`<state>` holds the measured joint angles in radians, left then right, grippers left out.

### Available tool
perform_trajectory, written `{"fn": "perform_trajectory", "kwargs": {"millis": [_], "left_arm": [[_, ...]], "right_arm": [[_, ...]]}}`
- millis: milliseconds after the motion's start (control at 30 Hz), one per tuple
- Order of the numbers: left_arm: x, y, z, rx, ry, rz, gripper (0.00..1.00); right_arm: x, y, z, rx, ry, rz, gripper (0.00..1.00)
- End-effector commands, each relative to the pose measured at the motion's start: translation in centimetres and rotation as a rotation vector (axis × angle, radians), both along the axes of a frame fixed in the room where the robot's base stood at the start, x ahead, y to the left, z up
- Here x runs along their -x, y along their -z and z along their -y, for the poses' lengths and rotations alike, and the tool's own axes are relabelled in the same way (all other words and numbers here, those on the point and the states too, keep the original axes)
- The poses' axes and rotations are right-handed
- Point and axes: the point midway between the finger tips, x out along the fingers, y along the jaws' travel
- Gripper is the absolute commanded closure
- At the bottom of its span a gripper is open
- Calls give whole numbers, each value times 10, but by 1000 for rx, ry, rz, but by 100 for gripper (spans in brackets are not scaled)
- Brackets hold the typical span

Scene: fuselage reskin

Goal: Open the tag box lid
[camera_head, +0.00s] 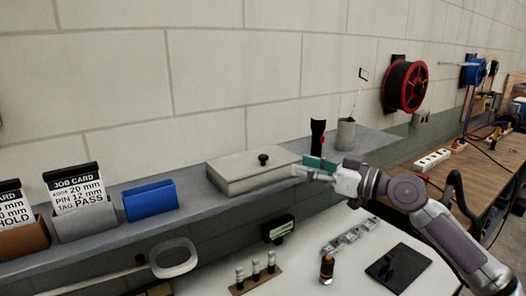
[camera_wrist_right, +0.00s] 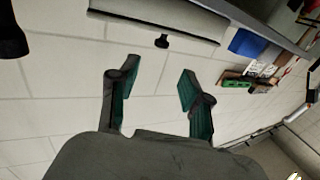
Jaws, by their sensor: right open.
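The tag box (camera_head: 255,180) is a flat pale-grey box on the wall shelf, and its lid (camera_head: 250,164) looks closed. A black knob (camera_head: 263,159) stands up from the lid. My right gripper (camera_head: 306,167) is at the right end of the box, its green-padded fingers apart and empty. In the right wrist view the gripper (camera_wrist_right: 153,88) is open with nothing between its fingers. There the box (camera_wrist_right: 160,18) and its knob (camera_wrist_right: 162,41) appear upside down, beyond the fingertips. I cannot tell whether a finger touches the box. My left gripper is not in view.
A black-and-red flashlight (camera_head: 317,137) and a grey cup (camera_head: 345,134) stand behind my right gripper. A blue holder (camera_head: 150,200) and job card holders (camera_head: 82,218) are to the left.

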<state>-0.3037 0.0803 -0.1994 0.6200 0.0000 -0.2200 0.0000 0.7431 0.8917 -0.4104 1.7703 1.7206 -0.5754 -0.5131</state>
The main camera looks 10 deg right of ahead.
Motion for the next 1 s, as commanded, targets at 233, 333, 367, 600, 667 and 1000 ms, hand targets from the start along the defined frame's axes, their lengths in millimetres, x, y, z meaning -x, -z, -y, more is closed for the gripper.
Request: {"fn": "perform_trajectory", "kwargs": {"millis": [233, 333, 367, 600, 667, 1000], "left_arm": [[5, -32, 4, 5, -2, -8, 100], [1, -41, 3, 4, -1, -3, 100], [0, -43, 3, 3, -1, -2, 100], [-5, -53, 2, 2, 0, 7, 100], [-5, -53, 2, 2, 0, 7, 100], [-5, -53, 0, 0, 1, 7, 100]], "right_arm": [[-39, -7, -40, -3, -3, -1, 52], [-53, -6, -54, -3, -2, -3, 52], [-57, -6, -58, -3, -3, -3, 52], [-76, -2, -77, -1, -2, -2, 52], [-78, -1, -79, 0, -1, -3, 52], [-80, 0, -80, 1, -1, -2, 57]]}}
